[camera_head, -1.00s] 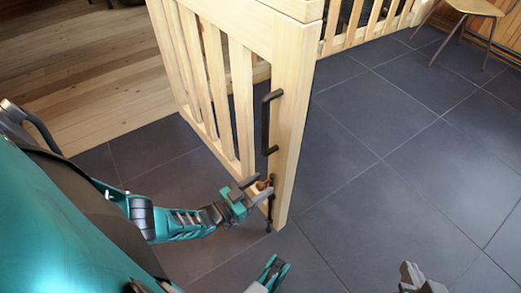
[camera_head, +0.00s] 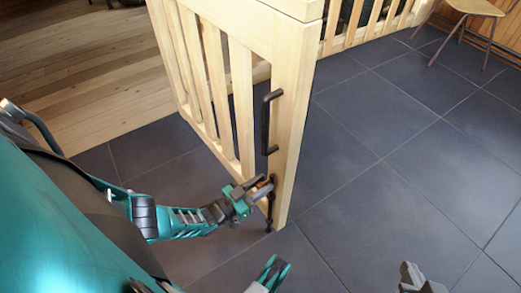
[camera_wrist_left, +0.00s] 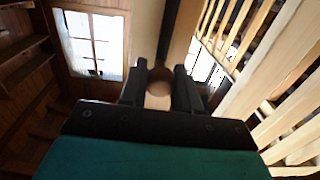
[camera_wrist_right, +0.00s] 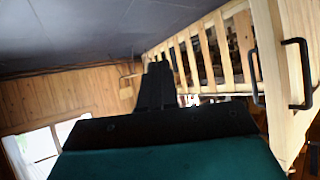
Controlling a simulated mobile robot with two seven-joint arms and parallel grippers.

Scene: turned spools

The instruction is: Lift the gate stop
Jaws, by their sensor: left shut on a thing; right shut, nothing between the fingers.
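The gate stop is a dark upright rod (camera_head: 270,208) on the end post of the wooden gate, with a brown turned knob (camera_head: 263,184) near its top. The rod's lower end is close to the tiled floor. My left gripper (camera_head: 258,188) is shut on the knob, which shows round between the two dark fingers in the left wrist view (camera_wrist_left: 158,89). The fingers cover part of the knob. My right gripper (camera_head: 410,274) is at the lower right of the head view, away from the gate. In the right wrist view its fingers (camera_wrist_right: 154,82) are together and empty.
The pale wooden gate (camera_head: 290,110) has upright slats and a black pull handle (camera_head: 266,122) above the stop. Dark floor tiles (camera_head: 390,160) lie open to the right. A chair (camera_head: 468,12) stands at the far right. A plank floor (camera_head: 80,75) lies behind the gate.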

